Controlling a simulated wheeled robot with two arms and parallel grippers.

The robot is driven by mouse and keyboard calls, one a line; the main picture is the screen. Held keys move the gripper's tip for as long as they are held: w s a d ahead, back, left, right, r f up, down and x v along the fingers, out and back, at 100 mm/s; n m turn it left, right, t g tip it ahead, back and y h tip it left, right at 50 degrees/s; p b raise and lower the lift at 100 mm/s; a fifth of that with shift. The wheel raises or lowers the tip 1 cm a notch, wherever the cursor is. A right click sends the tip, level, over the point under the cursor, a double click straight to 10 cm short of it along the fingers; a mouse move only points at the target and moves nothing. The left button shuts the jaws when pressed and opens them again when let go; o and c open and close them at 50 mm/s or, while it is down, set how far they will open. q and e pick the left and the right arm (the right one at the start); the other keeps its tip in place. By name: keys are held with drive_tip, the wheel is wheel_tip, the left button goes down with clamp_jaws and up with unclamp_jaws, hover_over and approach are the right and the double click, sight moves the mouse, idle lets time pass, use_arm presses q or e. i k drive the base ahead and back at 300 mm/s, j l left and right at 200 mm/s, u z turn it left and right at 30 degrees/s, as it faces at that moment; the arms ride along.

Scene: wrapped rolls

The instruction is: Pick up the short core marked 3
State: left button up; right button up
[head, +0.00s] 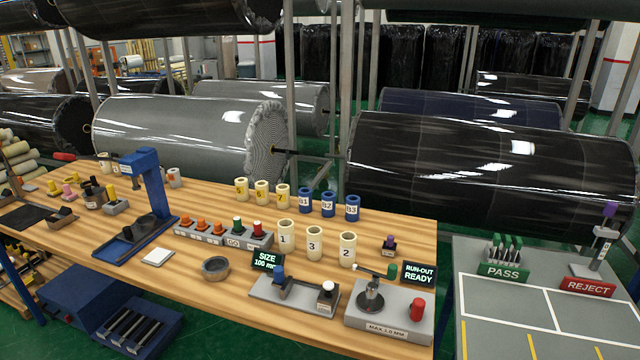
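The short core marked 3 (314,246) is a cream, hollow cylinder standing upright on the wooden bench (210,265). It stands between a matching core marked 1 (285,236) on its left and one marked 2 (347,250) on its right, with small gaps between them. Its open top and the black number face me. Neither of my grippers shows in the head view.
Behind stand yellow cores (262,193) and blue cores (328,204). A SIZE display (268,261) and grey gauge fixture (294,295) are in front. A RUN-OUT device (390,310) is front right; a button box (222,234) is left.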

sight(314, 233)
drive_tip(key=i+j, duration=0.25)
drive_tip(key=j, duration=0.15)
drive_tip(key=i+j, duration=0.25)
drive_tip(key=j, duration=0.2)
drive_tip(key=i+j, duration=0.25)
drive_tip(key=j, duration=0.15)
drive_tip(key=z, duration=0.05)
